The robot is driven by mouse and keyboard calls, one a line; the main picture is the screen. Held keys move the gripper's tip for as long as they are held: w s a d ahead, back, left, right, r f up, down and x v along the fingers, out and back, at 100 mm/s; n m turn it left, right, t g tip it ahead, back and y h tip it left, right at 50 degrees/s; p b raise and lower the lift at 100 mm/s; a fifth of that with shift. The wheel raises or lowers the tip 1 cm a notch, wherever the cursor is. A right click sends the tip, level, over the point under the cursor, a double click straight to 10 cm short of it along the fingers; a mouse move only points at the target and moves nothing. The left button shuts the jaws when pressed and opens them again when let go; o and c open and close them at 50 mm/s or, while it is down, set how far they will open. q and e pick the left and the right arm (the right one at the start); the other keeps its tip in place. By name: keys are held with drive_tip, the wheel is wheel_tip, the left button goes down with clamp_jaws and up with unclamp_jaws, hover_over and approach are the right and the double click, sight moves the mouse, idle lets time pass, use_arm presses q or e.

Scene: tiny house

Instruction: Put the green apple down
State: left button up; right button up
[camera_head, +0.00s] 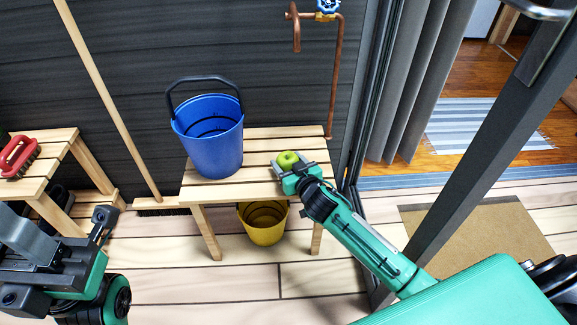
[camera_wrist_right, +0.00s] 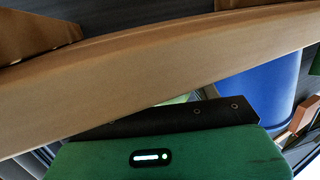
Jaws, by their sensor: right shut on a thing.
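The green apple (camera_head: 288,159) is at the front right of the slatted wooden bench (camera_head: 262,144), held in my right gripper (camera_head: 291,166), which is shut on it. I cannot tell whether the apple touches the bench top. In the right wrist view a small light-green patch of the apple (camera_wrist_right: 180,98) shows past the gripper's dark edge; the rest is hidden. The bench's wooden edge (camera_wrist_right: 140,85) crosses that view close to the gripper. My left gripper (camera_head: 85,235) is at the lower left, away from the bench; its jaws are unclear.
A blue bucket (camera_head: 210,140) stands on the bench, left of the apple; it also shows in the right wrist view (camera_wrist_right: 262,85). A yellow bucket (camera_head: 262,226) is underneath. A copper pipe (camera_head: 334,85) rises behind the bench. A red brush (camera_head: 18,155) lies on another bench. A door frame (camera_head: 470,150) stands right.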

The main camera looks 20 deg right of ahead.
idle(0.3)
drive_tip(key=o, duration=0.6)
drive_tip(key=shift+f, duration=0.15)
drive_tip(key=o, duration=0.5)
drive_tip(key=shift+c, duration=0.2)
